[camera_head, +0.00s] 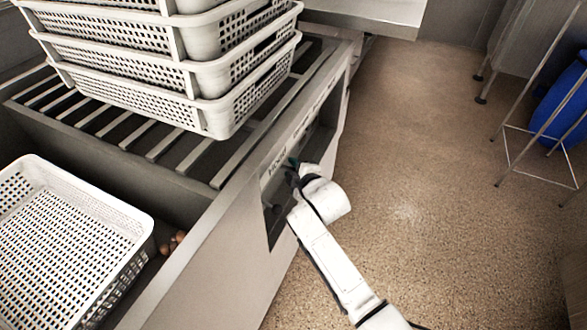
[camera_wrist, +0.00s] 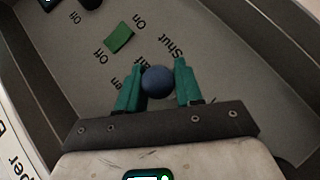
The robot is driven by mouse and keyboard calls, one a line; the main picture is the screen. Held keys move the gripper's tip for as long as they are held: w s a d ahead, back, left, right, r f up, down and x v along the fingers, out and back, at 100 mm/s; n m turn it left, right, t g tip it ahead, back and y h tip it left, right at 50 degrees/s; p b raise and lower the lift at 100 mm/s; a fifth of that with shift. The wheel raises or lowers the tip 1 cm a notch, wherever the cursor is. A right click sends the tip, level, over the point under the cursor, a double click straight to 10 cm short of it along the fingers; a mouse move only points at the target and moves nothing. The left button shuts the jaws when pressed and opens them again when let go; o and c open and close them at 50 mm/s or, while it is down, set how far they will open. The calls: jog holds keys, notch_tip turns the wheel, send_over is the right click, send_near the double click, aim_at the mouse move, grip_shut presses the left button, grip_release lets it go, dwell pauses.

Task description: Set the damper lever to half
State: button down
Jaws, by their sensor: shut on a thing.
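The damper lever shows as a round blue knob (camera_wrist: 158,82) in the wrist view, and its shaft is hidden under it. My gripper (camera_wrist: 157,76) is shut on the knob, with one teal finger on each side. The word "Shut" stands beside the right finger. Other lettering by the left finger and behind the knob is partly covered, so I cannot tell which mark the lever points to. In the head view my gripper (camera_head: 292,168) is at the recessed panel opening in the counter's side, and the knob is hidden there.
A green square (camera_wrist: 119,38) lies between "On" and "Off" labels, near dark knobs at the top. Stacked perforated baskets (camera_head: 205,78) stand on the slatted counter (camera_head: 150,150). Another basket (camera_head: 125,212) sits at the lower left. The floor at the right is mostly clear.

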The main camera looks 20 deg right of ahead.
jog(key=c, duration=0.9)
grip_release()
jog(key=p+v, duration=0.3)
jog(key=v, duration=0.7)
jog(key=shift+s+r, duration=0.15)
jog(key=shift+s, duration=0.25)
jog(key=s+d+f+m+g, duration=0.2)
jog(key=s+m+g, duration=0.25)
jog(key=s, duration=0.75)
jog(key=s+d+f+m+g+h, duration=0.1)
jog(key=s+d+f+m+g, duration=0.3)
jog(key=s, duration=0.8)
jog(key=s+r+m+g, duration=0.1)
jog(key=s+m+g, duration=0.3)
jog(key=s, duration=0.7)
jog(key=shift+m, duration=0.85)
jog(key=r+p, duration=0.4)
jog(key=s+r+p, duration=0.1)
jog(key=r+p, duration=0.7)
jog(key=p, duration=0.1)
jog(key=shift+s+d+r, duration=0.1)
jog(key=shift+s+r, duration=0.1)
